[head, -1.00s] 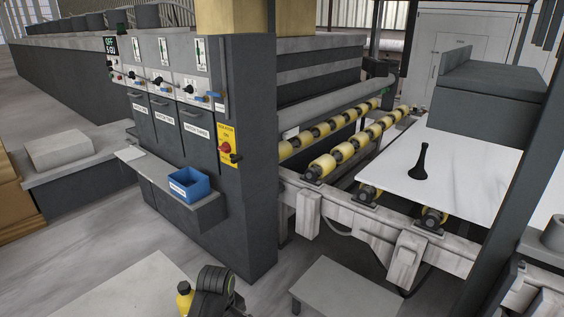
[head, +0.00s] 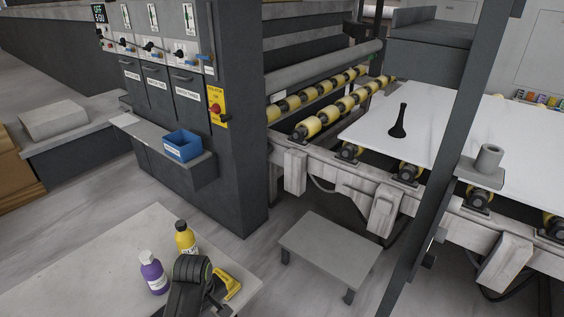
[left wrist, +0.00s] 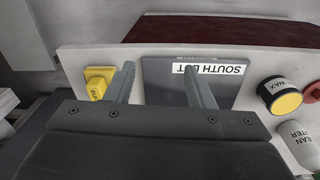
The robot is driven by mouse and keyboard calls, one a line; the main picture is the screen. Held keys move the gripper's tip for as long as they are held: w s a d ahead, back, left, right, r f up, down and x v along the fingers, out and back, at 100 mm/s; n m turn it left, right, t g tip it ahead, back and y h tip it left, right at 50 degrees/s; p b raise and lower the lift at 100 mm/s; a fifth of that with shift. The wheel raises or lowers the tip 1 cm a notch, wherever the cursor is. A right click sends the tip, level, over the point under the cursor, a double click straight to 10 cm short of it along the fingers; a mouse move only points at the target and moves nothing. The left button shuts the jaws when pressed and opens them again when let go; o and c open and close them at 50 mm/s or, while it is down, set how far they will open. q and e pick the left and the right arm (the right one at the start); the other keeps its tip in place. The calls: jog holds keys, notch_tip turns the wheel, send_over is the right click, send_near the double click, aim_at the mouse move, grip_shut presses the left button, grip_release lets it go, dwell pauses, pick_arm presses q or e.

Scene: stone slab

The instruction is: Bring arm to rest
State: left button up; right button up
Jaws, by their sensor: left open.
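My left gripper (left wrist: 163,85) is open in the left wrist view, with its two grey fingers apart and nothing held between them. My right gripper is in neither view.
A yellow bottle (head: 185,240) and a purple bottle (head: 153,275) stand close to my arm. A yellow block (left wrist: 97,84) and a wax container (left wrist: 280,96) flank the fingers. A low grey stool (head: 330,248) and a dark post (head: 455,130) stand right.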

pick_arm(q)
jog(key=s+a+m+t, duration=0.1)
jog(key=s+a+m, duration=0.1)
jog(key=s+a, duration=0.35)
jog(key=s+a+m+t, duration=0.1)
jog(key=s+a+m, duration=0.15)
jog(key=s, duration=0.65)
jog(key=s+a+r+m+t+y, duration=0.1)
jog(key=s+a+r+m, duration=0.15)
jog(key=s, duration=0.35)
jog(key=s+a+r+m+y, duration=0.1)
jog(key=s+r+m, duration=0.15)
jog(key=s, duration=0.25)
notch_tip(320, 180, down, 27)
jog(key=a+g+b, duration=0.1)
jog(key=a+b, duration=0.1)
jog(key=s+d+f+g+h+b, duration=0.1)
jog(key=s+f+b, duration=0.1)
jog(key=s+f, duration=1.3)
notch_tip(320, 180, down, 2)
jog(key=shift+s+d+f+n, duration=0.2)
jog(key=shift+s+n, duration=0.1)
jog(key=shift+n, duration=0.15)
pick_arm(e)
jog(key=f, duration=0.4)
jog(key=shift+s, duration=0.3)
